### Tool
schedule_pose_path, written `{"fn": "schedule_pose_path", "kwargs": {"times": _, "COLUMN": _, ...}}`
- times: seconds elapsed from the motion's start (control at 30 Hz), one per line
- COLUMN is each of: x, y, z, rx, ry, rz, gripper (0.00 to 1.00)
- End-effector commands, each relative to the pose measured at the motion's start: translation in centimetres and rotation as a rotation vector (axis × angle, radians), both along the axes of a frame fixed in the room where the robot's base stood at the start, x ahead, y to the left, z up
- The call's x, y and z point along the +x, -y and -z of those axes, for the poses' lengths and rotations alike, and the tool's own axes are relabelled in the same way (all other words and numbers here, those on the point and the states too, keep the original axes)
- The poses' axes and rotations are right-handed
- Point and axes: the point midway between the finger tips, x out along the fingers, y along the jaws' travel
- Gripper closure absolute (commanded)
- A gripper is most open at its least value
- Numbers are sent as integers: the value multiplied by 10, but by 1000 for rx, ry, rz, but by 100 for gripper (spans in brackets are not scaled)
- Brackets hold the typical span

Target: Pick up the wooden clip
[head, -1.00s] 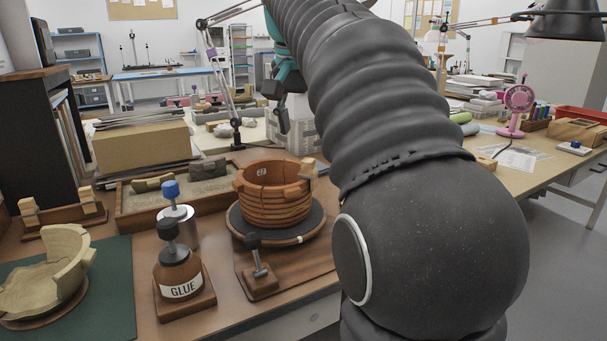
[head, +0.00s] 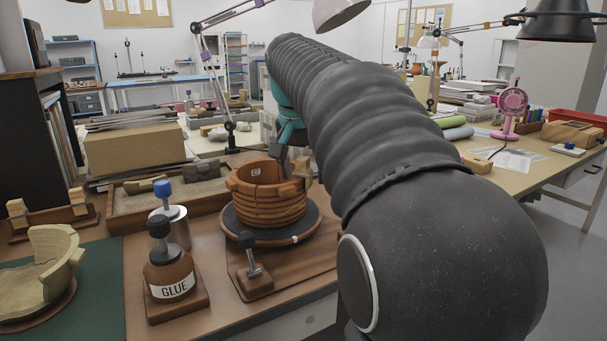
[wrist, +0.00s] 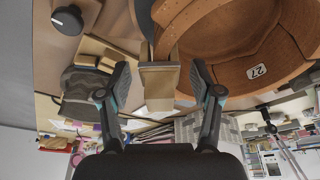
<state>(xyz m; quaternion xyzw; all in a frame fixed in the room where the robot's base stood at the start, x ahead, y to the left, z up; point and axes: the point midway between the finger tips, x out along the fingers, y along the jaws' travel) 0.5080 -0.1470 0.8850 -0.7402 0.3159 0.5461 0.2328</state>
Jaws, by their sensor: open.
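A pale wooden clip (wrist: 160,78) sits on the rim of the reddish-brown pot (wrist: 225,45) in the wrist view. In the head view the clip (head: 301,166) shows at the right of the pot (head: 268,205), partly behind my arm. My gripper (wrist: 160,82) is open, with one finger on each side of the clip and visible gaps between them. In the head view my gripper (head: 281,156) is low at the pot's rim, its far parts hidden. The pot stands on a dark round turntable (head: 238,232).
A glue bottle (head: 171,282) and a blue-topped metal can (head: 178,225) stand left of the pot. A rack with two wooden clips (head: 50,222) is at the far left, behind a pale broken bowl (head: 40,280). A sand tray (head: 125,215) lies behind.

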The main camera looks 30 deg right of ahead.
Motion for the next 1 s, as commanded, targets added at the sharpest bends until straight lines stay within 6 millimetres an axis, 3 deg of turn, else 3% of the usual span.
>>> {"fn": "schedule_pose_path", "kwargs": {"times": 0.17, "x": 0, "y": 0, "z": 0, "rx": 0, "ry": 0, "rz": 0, "gripper": 35}}
{"fn": "schedule_pose_path", "kwargs": {"times": 0.33, "x": 0, "y": 0, "z": 0, "rx": 0, "ry": 0, "rz": 0, "gripper": 78}}
{"fn": "schedule_pose_path", "kwargs": {"times": 0.77, "x": 0, "y": 0, "z": -3, "rx": -1, "ry": 1, "rz": 0, "gripper": 79}}
{"fn": "schedule_pose_path", "kwargs": {"times": 1.0, "x": 0, "y": 0, "z": -24, "rx": -1, "ry": 2, "rz": 1, "gripper": 79}}
